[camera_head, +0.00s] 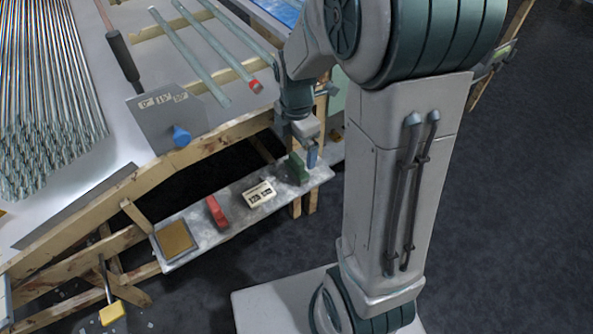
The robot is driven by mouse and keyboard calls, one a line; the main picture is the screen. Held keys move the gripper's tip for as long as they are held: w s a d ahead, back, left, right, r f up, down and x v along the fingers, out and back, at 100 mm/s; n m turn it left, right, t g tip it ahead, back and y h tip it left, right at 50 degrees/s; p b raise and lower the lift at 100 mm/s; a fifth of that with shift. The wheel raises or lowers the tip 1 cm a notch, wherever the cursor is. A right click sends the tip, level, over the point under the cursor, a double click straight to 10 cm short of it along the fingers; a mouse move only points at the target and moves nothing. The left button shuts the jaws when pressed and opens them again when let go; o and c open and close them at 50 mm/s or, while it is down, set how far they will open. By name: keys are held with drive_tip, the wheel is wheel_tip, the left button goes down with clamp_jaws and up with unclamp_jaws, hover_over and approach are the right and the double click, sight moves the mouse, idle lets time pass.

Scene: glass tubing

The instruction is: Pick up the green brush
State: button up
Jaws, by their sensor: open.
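The green brush (298,169) is on the right part of the low grey shelf (232,236), a small dark green block shape. My gripper (306,152) is open and points down right at the brush, from above and slightly to its right. A blue-grey finger shows at the brush's right side. The other finger is hard to make out. I cannot tell whether the fingers touch the brush.
On the same shelf lie a cream box with dark marks (259,194), a red brush-like object (216,212) and a brown square pad (175,239). The wooden table edge (215,140), with glass tubes (190,57) and a blue knob (181,137), rises behind the shelf.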

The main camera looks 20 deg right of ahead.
sight(296, 157)
wheel_tip(296, 157, down, 8)
drive_tip(key=shift+r+b, duration=0.1)
drive_tip(key=shift+b, duration=1.05)
drive_tip(key=c, duration=1.1)
drive_tip(key=shift+r, duration=0.15)
